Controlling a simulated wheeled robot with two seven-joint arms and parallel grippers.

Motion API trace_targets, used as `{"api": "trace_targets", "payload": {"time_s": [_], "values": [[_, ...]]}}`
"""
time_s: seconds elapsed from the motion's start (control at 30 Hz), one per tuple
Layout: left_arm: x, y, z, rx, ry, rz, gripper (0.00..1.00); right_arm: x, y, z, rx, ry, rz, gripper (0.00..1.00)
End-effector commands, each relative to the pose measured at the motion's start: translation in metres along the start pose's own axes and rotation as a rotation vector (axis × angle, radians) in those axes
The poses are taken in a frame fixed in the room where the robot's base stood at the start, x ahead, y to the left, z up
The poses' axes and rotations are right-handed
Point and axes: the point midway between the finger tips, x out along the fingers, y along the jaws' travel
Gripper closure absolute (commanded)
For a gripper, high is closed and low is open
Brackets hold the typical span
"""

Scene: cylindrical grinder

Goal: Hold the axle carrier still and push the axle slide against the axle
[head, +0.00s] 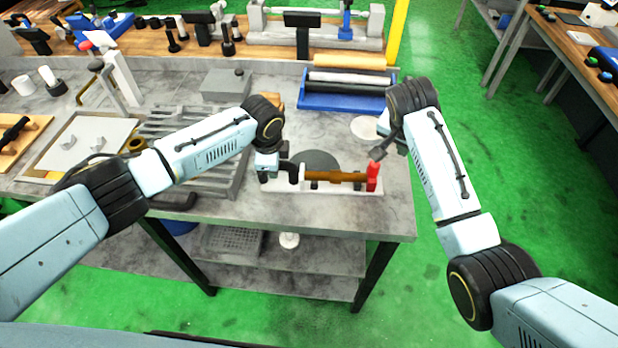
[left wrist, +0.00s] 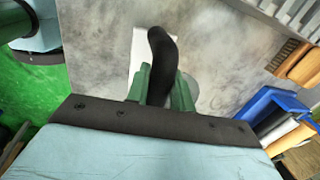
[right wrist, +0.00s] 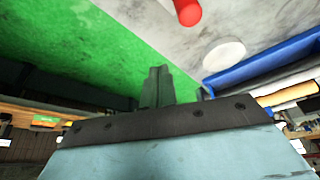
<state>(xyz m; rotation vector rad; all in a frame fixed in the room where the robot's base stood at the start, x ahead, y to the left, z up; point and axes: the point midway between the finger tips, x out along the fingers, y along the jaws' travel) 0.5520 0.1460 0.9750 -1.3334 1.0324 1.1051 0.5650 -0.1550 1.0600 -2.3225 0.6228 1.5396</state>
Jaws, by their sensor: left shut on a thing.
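The axle carrier (head: 325,187) is a pale base at the front of the grey bench, with a brown axle (head: 336,177) lying along it. The red axle slide (head: 373,174) stands upright at the axle's right end; it also shows at the top of the right wrist view (right wrist: 187,10). My left gripper (head: 268,170) is shut on a black curved handle (left wrist: 161,55) at the carrier's left end, its green fingers on either side. My right gripper (head: 378,152) is shut and empty, just above and behind the red slide, apart from it.
A blue tray (head: 340,102) with several rolls stands behind. A white disc (head: 366,129) lies near my right gripper. Grey slotted blocks (head: 180,140) are left of the carrier. The bench's right edge is close to the slide, with green floor beyond.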

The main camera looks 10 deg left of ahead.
Motion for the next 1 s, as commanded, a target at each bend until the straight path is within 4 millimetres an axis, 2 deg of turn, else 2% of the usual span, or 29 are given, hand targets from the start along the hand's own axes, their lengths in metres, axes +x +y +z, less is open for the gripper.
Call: {"api": "trace_targets", "payload": {"time_s": [0.17, 0.43, 0.47, 0.63, 1.0], "values": [[0.0007, 0.0011, -0.0009, 0.001, 0.001, 0.002, 1.0, -0.0104, -0.0002, -0.0046, 0.001, 0.001, -0.001, 1.0], [0.0007, 0.001, -0.0007, 0.002, 0.0, 0.002, 1.0, -0.0118, -0.0001, -0.0049, 0.001, 0.0, -0.001, 1.0], [0.0007, 0.001, -0.0007, 0.002, 0.0, 0.002, 0.74, -0.0117, -0.0001, -0.0048, 0.001, 0.0, -0.001, 1.0], [0.0005, 0.0007, -0.0004, 0.001, 0.0, 0.001, 0.52, -0.0116, -0.0001, -0.0047, 0.0, 0.0, -0.001, 1.0], [-0.0043, -0.0004, 0.0001, 0.0, 0.0, -0.001, 0.52, -0.0115, -0.0001, -0.0046, 0.0, 0.0, -0.001, 1.0]]}}
